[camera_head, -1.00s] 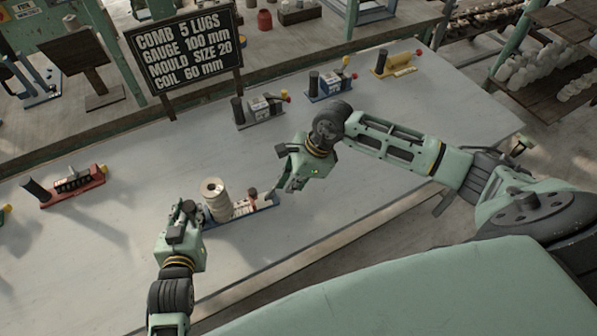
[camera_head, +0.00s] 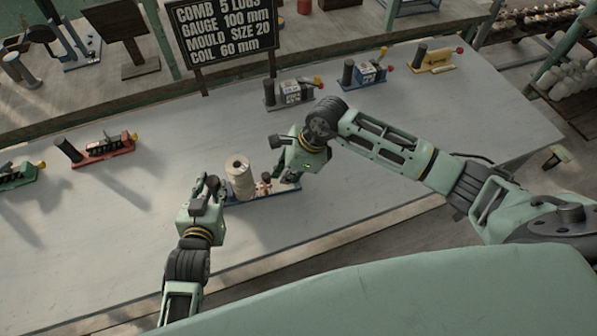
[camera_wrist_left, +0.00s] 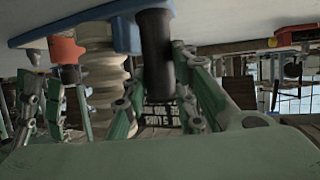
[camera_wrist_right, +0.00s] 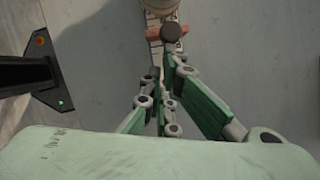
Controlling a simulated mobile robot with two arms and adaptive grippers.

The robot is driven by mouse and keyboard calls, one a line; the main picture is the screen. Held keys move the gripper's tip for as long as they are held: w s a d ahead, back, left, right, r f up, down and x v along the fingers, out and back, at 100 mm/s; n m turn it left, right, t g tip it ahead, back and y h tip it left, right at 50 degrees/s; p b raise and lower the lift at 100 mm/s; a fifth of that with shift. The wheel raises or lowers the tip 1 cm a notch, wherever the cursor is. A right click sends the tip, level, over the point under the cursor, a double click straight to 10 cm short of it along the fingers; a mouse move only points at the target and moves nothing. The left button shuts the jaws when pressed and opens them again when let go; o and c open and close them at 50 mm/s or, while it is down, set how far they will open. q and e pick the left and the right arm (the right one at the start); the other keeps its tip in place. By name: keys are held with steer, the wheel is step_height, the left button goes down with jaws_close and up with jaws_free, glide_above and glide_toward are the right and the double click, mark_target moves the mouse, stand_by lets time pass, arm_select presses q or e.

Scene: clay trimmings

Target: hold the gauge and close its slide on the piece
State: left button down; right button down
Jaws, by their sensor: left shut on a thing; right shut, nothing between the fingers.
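The gauge is a low blue bar (camera_head: 238,198) at the table's front, with a dark upright handle (camera_wrist_left: 156,50) at its left end. My left gripper (camera_head: 212,187) is shut on this handle. A cream ribbed piece (camera_head: 240,178) stands upright on the gauge; it also shows in the left wrist view (camera_wrist_left: 106,75). The reddish slide (camera_wrist_right: 153,34) with a dark knob (camera_wrist_right: 172,32) is right beside the piece; whether they touch I cannot tell. My right gripper (camera_head: 288,178) is shut and empty at the slide's outer side, over the scale end.
A sign (camera_head: 222,32) stands behind the table. Along the back are gauges with red (camera_head: 104,150), grey (camera_head: 291,92), blue (camera_head: 368,73) and yellow (camera_head: 434,60) bodies. A green one (camera_head: 18,175) is at far left. The grey table top (camera_head: 120,235) is clear left of my left gripper.

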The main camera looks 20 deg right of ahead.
steer(key=shift+w+a+r, duration=0.1)
steer(key=shift+a, duration=0.9)
steer(key=shift+d, duration=0.15)
